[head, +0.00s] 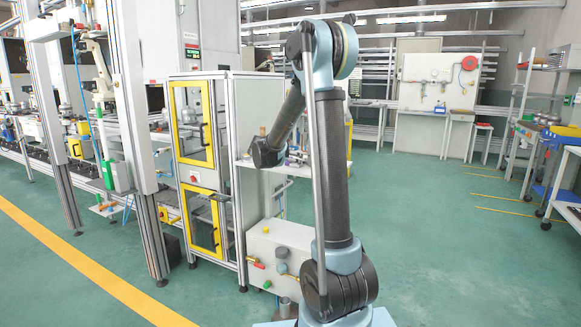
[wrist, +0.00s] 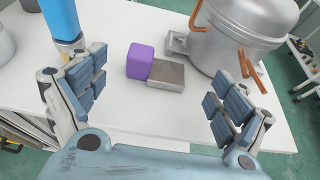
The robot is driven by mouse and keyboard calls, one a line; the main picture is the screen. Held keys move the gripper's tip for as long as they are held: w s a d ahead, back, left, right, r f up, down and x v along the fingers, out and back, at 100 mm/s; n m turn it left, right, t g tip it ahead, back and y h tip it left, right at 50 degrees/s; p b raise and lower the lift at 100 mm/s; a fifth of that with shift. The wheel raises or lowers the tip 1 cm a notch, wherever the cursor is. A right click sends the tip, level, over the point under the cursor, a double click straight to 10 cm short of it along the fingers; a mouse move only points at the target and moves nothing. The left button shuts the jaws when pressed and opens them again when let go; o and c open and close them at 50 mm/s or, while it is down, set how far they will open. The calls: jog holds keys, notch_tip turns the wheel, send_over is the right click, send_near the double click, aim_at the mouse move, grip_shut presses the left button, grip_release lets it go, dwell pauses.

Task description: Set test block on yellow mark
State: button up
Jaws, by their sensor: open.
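In the wrist view a purple block (wrist: 139,61) with rounded edges stands on a white table. It touches or nearly touches a flat grey metal block (wrist: 168,76) on its right. I cannot tell which of the two is the test block. My gripper (wrist: 157,88) is open and empty, with its two padded fingers spread to the left and right of both blocks. No yellow mark shows on the visible part of the table. In the head view my arm covers part of the workbench, and the blocks cannot be made out there.
A silver compressor shell (wrist: 238,35) with copper pipes stands behind the blocks on the right. A blue cylinder (wrist: 62,18) stands at the left. The white tabletop (wrist: 130,105) is bare in front of the blocks. A yellow-framed cabinet (head: 193,125) stands left of my arm in the head view.

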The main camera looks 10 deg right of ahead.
jog(key=shift+r+x, duration=0.15)
jog(key=shift+x, duration=1.3)
jog(key=shift+r+x, duration=0.15)
jog(key=shift+x, duration=1.35)
jog(key=shift+w, duration=0.15)
jog(key=c, duration=1.4)
